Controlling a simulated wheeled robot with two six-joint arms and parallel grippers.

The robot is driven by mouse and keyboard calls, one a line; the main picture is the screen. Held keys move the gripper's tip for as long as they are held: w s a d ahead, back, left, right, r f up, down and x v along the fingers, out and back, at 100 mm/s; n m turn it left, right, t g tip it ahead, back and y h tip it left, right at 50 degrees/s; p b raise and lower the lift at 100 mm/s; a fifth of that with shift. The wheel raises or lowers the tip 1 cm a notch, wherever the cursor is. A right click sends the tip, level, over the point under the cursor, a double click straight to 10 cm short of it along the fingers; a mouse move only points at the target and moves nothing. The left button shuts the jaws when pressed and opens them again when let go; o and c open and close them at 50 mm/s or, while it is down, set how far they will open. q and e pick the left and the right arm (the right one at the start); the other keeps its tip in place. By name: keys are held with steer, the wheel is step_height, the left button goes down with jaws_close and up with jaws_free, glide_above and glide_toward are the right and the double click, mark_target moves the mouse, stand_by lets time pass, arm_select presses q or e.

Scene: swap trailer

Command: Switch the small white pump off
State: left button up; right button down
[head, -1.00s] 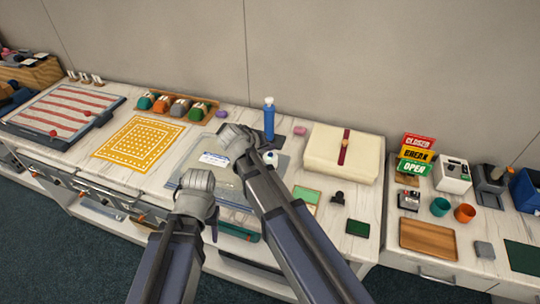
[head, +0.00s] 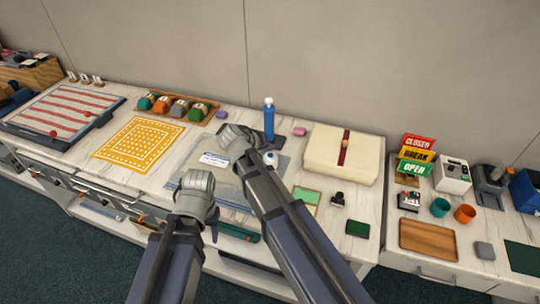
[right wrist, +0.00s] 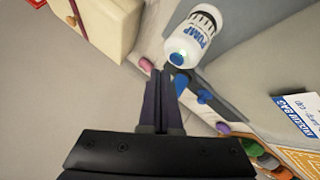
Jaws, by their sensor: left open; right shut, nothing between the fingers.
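The small white pump (right wrist: 203,30) is a white cylinder with dark markings and the word PUMP, at the top of the right wrist view. In the head view the pump (head: 271,159) shows partly, just beyond my right forearm. My right gripper (right wrist: 162,78) is shut and empty, its fingertips close to the pump's button end; I cannot tell whether they touch. My left gripper (head: 196,190) is open, over the front of the counter, left of the pump; its fingers are mostly hidden.
A clear bag with a white label (head: 215,159) lies by the pump. A blue bottle (head: 269,118) stands behind it. A cream box with a red strap (head: 325,155) is to the right. A yellow patterned mat (head: 140,143) lies left.

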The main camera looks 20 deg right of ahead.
mark_target(269, 158)
steer(key=shift+f, duration=0.15)
stand_by(0.4)
steer(key=shift+f+b, duration=0.3)
steer(key=shift+b, duration=0.15)
steer(key=shift+f+b, duration=0.4)
steer(key=shift+f, duration=0.05)
stand_by(0.5)
steer(key=shift+r, duration=0.1)
steer(key=shift+r+p, duration=0.8)
steer(key=shift+p, duration=0.1)
steer(key=shift+r, duration=0.15)
step_height(269, 158, up, 6)
steer(key=p, duration=0.6)
